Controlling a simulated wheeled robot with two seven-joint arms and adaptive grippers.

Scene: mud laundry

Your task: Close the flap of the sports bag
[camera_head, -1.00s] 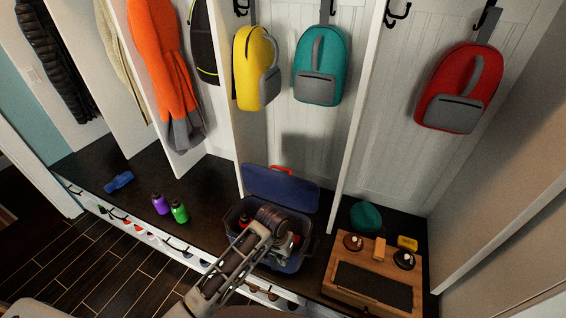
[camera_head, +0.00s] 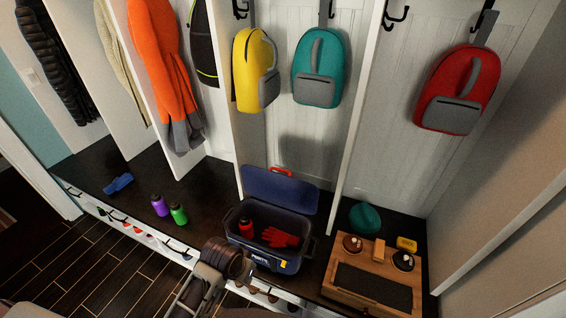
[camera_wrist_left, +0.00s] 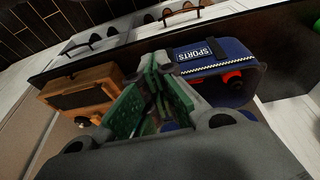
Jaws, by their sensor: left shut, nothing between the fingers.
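The blue sports bag (camera_head: 262,262) stands on the dark bench, open at the top. Its blue flap (camera_head: 280,190) stands up at the back, with a red handle on its upper edge. Red gloves (camera_head: 281,237) and a red bottle (camera_head: 246,228) lie inside. In the left wrist view the bag's front (camera_wrist_left: 205,52) with the SPORTS label is right of the fingers. My left gripper (camera_wrist_left: 155,92) shows green finger pads, is shut and holds nothing. In the head view my left arm is in front of the bag, lower left, and its fingertips are hidden. My right gripper is not in view.
A wooden box (camera_head: 372,277) with round items on top stands right of the bag, a teal cap (camera_head: 365,217) behind it. A divider (camera_head: 362,110) rises behind the bag. Backpacks hang above.

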